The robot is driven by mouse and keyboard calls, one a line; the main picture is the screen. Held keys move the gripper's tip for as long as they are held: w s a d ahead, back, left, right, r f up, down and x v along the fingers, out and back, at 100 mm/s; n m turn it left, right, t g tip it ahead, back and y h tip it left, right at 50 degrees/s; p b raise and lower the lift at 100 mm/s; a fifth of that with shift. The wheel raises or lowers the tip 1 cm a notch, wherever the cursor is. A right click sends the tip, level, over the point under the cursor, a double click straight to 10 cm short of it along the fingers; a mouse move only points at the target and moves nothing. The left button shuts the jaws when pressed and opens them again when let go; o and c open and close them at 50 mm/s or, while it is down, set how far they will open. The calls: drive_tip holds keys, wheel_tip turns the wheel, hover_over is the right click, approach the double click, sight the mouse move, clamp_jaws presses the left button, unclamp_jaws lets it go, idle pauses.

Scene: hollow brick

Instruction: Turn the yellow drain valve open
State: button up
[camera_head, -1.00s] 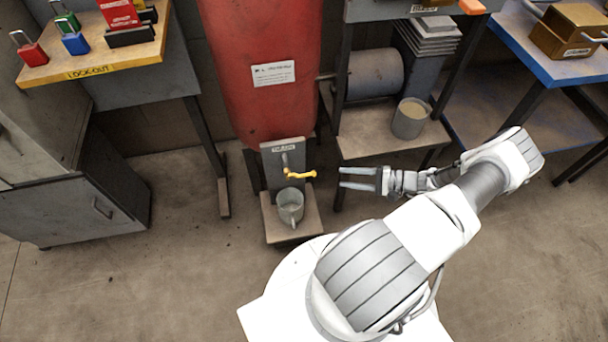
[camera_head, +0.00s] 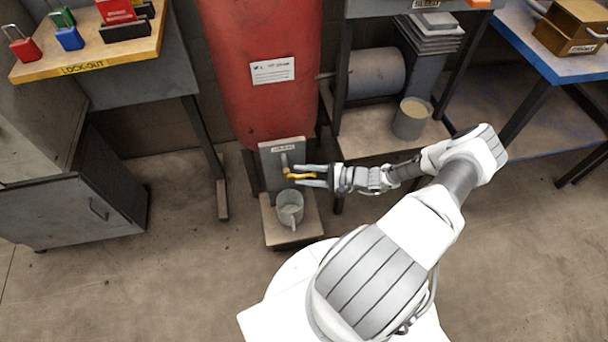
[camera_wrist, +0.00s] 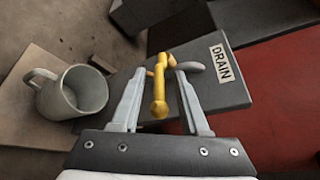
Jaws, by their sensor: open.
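The yellow drain valve handle (camera_head: 302,177) is on the grey plate (camera_head: 270,158) below the red tank, and it lies sideways in the head view. In the wrist view the yellow handle (camera_wrist: 159,88) runs lengthwise between my two fingers. My gripper (camera_head: 308,176) is open, with a finger on either side of the handle; a gap shows beside it in the wrist view (camera_wrist: 157,95). A grey spout (camera_wrist: 189,66) shows behind the right finger.
A grey mug (camera_head: 290,207) stands on a small wooden platform (camera_head: 279,236) below the valve. The red tank (camera_head: 262,105) rises behind. A shelf (camera_head: 365,135) with a tan-filled cup (camera_head: 411,118) is to the right, and the lock-out table (camera_head: 95,68) is at left.

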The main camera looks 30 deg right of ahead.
clamp_jaws()
idle(1.4)
